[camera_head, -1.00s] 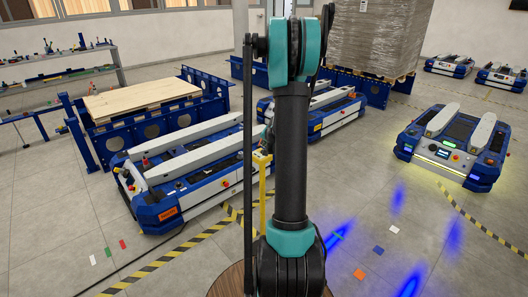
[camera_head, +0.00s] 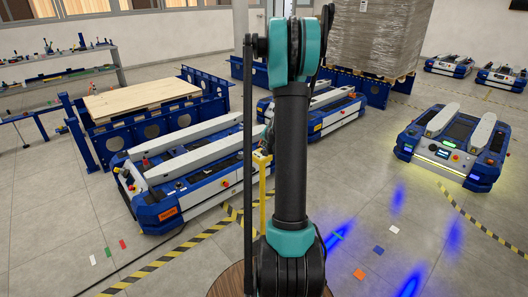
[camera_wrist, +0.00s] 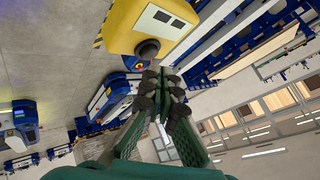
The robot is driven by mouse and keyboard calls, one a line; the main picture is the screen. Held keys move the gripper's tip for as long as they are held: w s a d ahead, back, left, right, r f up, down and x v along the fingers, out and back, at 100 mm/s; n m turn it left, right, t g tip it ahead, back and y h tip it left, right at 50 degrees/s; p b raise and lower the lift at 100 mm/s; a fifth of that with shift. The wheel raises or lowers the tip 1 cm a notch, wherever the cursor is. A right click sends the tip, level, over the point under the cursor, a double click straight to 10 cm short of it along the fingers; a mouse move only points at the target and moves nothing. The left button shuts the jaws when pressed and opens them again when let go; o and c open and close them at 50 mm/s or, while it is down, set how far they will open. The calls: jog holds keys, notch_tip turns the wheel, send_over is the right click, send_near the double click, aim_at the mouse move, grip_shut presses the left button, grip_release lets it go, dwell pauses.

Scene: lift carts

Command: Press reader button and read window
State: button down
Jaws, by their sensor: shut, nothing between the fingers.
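A yellow reader box (camera_wrist: 120,30) shows at the top of the wrist view. Its pale face panel (camera_wrist: 159,30) carries small dark windows (camera_wrist: 161,17), too small to read. A round black button (camera_wrist: 148,50) sticks out below the panel. My gripper (camera_wrist: 162,76) is shut and empty, its fingertips close to the button; I cannot tell whether they touch it. In the head view, a yellow post (camera_head: 263,190) shows in part behind my arm, which hides the rest and my gripper.
A blue and white lift cart (camera_head: 165,205) stands left of my arm, with a pallet rack (camera_head: 150,130) behind it. Another cart (camera_head: 485,165) stands at the right. Striped floor tape (camera_head: 150,268) and small coloured floor markers (camera_head: 360,273) lie in front.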

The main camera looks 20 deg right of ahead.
jog(key=shift+f, duration=0.15)
dwell(0.3)
jog(key=shift+f, duration=0.25)
jog(key=shift+f, duration=0.4)
dwell(0.6)
jog(key=shift+r, duration=0.8)
jog(key=shift+r, duration=0.1)
jog(key=shift+r, duration=2.45)
